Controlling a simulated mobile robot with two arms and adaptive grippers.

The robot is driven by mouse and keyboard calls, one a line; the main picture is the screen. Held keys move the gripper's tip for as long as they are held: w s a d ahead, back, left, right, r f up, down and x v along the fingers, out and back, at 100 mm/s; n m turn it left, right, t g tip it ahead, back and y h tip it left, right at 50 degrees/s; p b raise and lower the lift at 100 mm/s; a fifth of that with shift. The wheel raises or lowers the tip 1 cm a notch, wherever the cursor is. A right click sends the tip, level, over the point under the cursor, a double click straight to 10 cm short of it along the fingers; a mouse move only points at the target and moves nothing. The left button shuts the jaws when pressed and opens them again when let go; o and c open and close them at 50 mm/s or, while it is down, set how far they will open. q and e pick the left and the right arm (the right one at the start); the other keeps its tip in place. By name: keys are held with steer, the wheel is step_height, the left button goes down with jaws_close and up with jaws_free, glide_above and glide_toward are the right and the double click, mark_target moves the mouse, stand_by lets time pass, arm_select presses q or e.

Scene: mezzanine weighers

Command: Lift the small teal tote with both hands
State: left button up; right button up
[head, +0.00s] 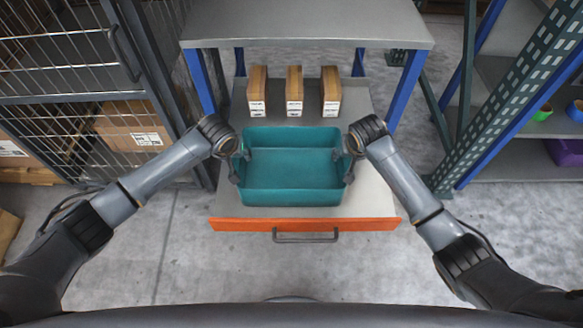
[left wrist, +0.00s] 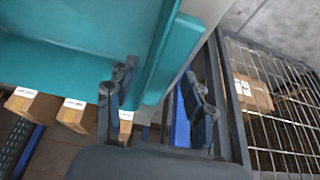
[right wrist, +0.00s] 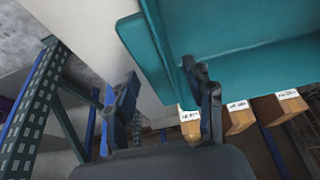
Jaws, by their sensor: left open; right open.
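The small teal tote (head: 292,197) sits upright and looks empty on the pulled-out grey shelf. Its wall also shows in the left wrist view (left wrist: 172,55) and in the right wrist view (right wrist: 150,60). My left gripper (head: 238,167) is open at the tote's left end, one finger on the inner side of the wall and one outside. My right gripper (head: 352,165) is open at the right end in the same way. In both wrist views the wall lies between the spread fingers; whether they touch it I cannot tell.
The tote's shelf has an orange front (head: 230,225) with a grey handle. Several brown cartons (head: 294,85) stand behind the tote. A grey upper shelf (head: 300,22) on blue posts overhangs them. A wire cage (head: 70,60) is left; a rack (head: 500,100) is right.

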arm_select(q)
steer(key=shift+w+f, duration=0.15)
steer(key=shift+f, duration=0.25)
arm_select(e)
steer(key=shift+w+f, duration=0.15)
steer(key=shift+f, duration=0.2)
arm_select(q)
jaws_close()
arm_select(e)
jaws_close()
